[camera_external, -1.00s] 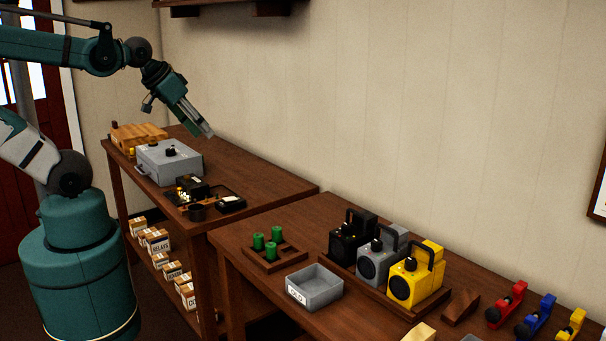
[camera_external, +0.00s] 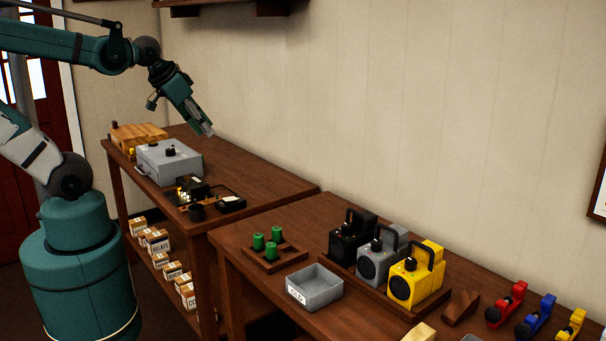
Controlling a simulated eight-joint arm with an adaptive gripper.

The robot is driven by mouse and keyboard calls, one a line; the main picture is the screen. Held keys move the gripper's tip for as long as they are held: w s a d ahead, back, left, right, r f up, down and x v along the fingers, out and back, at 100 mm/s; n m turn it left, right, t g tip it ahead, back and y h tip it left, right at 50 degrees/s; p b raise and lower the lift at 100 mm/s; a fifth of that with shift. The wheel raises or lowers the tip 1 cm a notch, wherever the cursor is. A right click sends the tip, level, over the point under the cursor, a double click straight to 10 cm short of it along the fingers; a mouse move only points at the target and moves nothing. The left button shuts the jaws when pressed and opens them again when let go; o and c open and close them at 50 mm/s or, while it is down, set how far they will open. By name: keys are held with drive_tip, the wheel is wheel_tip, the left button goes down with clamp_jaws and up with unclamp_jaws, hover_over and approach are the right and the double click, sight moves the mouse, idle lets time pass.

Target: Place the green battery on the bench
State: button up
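Several green batteries (camera_external: 258,242) stand upright in a small wooden tray (camera_external: 287,263) on the right-hand bench (camera_external: 318,219). They look alike, and I cannot tell one from another. My gripper (camera_external: 207,131) hangs in the air above the left-hand bench (camera_external: 262,179), to the right of and above a grey metal box. It points down and to the right, far from the batteries. Nothing is seen held in it. Its fingers are too small to tell whether they are open or shut.
A grey labelled bin (camera_external: 327,283) stands right of the battery tray. Black, grey and yellow radios (camera_external: 413,280) stand in a long tray behind it. The left bench holds the grey box (camera_external: 170,163) and small black devices (camera_external: 230,204). Its right part is clear.

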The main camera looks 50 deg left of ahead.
drive_tip(key=w+a+f+m+g+y+b, duration=0.25)
drive_tip(key=w+a+f+m+y, duration=0.2)
drive_tip(key=w+a, duration=0.55)
drive_tip(key=w+a+f+m+g+y+b, duration=0.25)
drive_tip(key=w+a+f+m+b, duration=0.35)
drive_tip(key=a, duration=0.9)
drive_tip(key=shift+w+a+f+m+g+y+b, duration=0.65)
drive_tip(key=shift+w+a+f+g+y, duration=0.35)
drive_tip(key=shift+a+f, duration=1.85)
drive_tip(key=shift+w+a+f+m+g+y+b, duration=1)
drive_tip(key=shift+a+f, duration=1.1)
drive_tip(key=shift+a, duration=1.5)
drive_tip(key=shift+w+a+f+m+g+y+b, duration=0.35)
drive_tip(key=shift+w+a+f+y, duration=0.65)
drive_tip(key=shift+a+f, duration=1.85)
drive_tip(key=shift+w+a+r+h, duration=0.3)
drive_tip(key=shift+a+r, duration=0.1)
drive_tip(key=shift+x, duration=1.3)
